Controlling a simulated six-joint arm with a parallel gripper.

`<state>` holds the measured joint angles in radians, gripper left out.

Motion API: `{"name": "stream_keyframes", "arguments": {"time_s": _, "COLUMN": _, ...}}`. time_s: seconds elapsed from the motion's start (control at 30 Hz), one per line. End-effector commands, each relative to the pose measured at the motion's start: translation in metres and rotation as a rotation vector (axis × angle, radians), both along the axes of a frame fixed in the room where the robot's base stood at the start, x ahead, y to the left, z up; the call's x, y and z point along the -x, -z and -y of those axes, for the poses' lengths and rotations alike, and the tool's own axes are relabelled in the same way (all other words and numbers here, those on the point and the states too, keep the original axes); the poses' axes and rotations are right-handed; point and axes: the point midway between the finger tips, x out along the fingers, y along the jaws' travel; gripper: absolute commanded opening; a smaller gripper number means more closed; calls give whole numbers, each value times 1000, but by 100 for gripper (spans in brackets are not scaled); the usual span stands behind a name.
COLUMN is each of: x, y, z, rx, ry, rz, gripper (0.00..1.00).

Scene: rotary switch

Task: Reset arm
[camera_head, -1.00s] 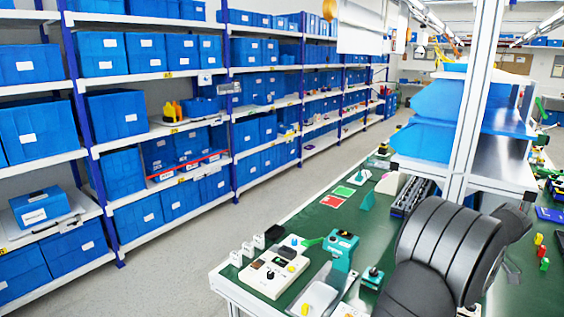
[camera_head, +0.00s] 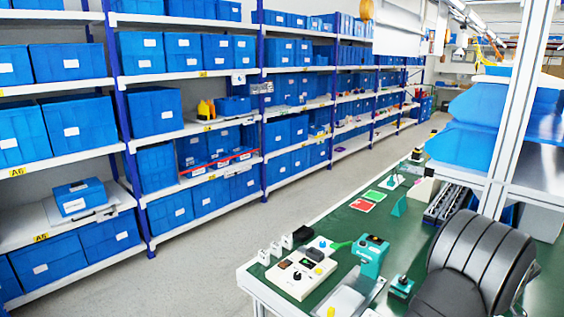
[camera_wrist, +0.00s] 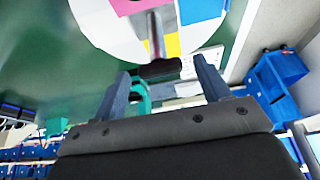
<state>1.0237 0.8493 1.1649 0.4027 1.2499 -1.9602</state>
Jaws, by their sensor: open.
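In the wrist view my gripper (camera_wrist: 161,66) is open, with its two fingers spread apart. A dark bar-shaped handle (camera_wrist: 160,69) on a thin rod shows between the fingertips in that picture. I cannot tell whether the fingers touch it. The gripper does not show in the head view; only my black arm links show at the lower right.
Shelves of blue bins (camera_head: 155,112) stand left, beyond a clear grey floor (camera_head: 225,245). A metal post (camera_head: 515,120) rises at the right.

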Motion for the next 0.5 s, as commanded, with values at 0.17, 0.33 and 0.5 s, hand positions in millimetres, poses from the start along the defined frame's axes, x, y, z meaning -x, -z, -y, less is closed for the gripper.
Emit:
{"name": "stream_keyframes", "arguments": {"time_s": 0.17, "x": 2, "y": -6, "z": 2, "rx": 1, "ry": -1, "rz": 1, "gripper": 69}}
{"name": "stream_keyframes", "arguments": {"time_s": 0.33, "x": 8, "y": -28, "z": 9, "rx": 2, "ry": 0, "rz": 2, "gripper": 69}}
{"name": "stream_keyframes", "arguments": {"time_s": 0.5, "x": 17, "y": -59, "z": 18, "rx": 3, "ry": 0, "rz": 2, "gripper": 69}}
